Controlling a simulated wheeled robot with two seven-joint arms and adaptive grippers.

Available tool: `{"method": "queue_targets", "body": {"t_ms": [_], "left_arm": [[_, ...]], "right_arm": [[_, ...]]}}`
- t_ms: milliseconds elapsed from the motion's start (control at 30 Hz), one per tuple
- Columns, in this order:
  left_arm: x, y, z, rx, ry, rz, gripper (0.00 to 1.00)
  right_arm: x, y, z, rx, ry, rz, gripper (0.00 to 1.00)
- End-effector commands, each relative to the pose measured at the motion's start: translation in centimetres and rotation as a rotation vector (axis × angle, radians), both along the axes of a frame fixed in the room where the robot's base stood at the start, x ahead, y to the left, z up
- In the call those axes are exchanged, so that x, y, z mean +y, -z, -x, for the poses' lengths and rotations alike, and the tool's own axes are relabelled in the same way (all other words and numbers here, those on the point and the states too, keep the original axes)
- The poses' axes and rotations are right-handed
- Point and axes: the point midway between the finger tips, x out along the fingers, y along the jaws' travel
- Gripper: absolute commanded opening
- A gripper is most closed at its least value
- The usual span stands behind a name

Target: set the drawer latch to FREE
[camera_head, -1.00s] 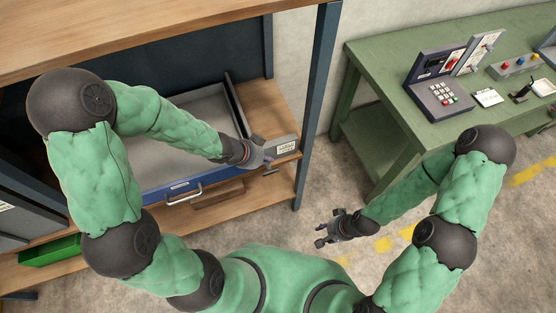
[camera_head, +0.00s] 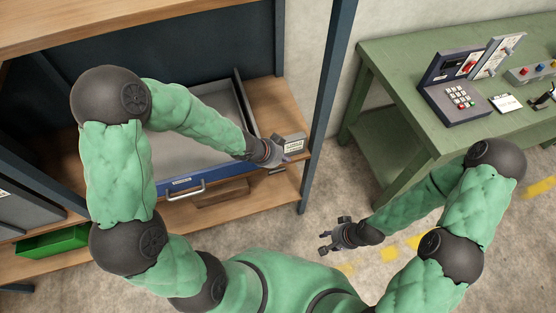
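The drawer (camera_head: 212,183) has a blue front with a pale handle (camera_head: 187,190) and stands pulled out from the wooden shelf unit. A grey latch block with a white label (camera_head: 293,145) sits on the shelf at the drawer's right. My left gripper (camera_head: 276,156) is at the drawer's right front corner, close against the block's left side. Its fingers are small and partly hidden, so I cannot tell whether they touch the latch or how far they are open. The latch setting is not readable. My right gripper (camera_head: 328,243) is open and empty above the floor.
A dark post (camera_head: 325,110) stands just right of the latch block. A green bench (camera_head: 400,110) at the right carries a keypad panel (camera_head: 455,90) and other controls. A green bin (camera_head: 52,241) is at the lower left. Open floor lies between shelf and bench.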

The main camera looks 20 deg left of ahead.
Motion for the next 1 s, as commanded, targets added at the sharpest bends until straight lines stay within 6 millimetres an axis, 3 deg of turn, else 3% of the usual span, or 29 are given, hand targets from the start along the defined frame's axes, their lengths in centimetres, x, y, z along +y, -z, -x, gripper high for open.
{"method": "queue_targets", "body": {"t_ms": [33, 167, 400, 1000], "left_arm": [[-0.4, 1.2, -0.3, 0.0, 0.001, 0.0, 0.0], [-1.2, 2.8, -1.2, 0.0, 0.002, 0.001, 0.0], [-0.3, 5.6, -1.4, 0.001, -0.002, 0.0, 0.0], [-0.1, 6.2, -1.5, 0.003, 0.0, -0.003, 0.0]], "right_arm": [[0.0, 1.0, 0.0, 0.0, 0.0, 0.0, 0.4], [0.0, 2.3, 0.0, 0.0, 0.0, 0.0, 0.4], [0.0, 3.7, 0.0, 0.0, 0.0, 0.0, 0.4], [0.0, 4.0, 0.0, 0.0, 0.0, 0.0, 0.4]]}}
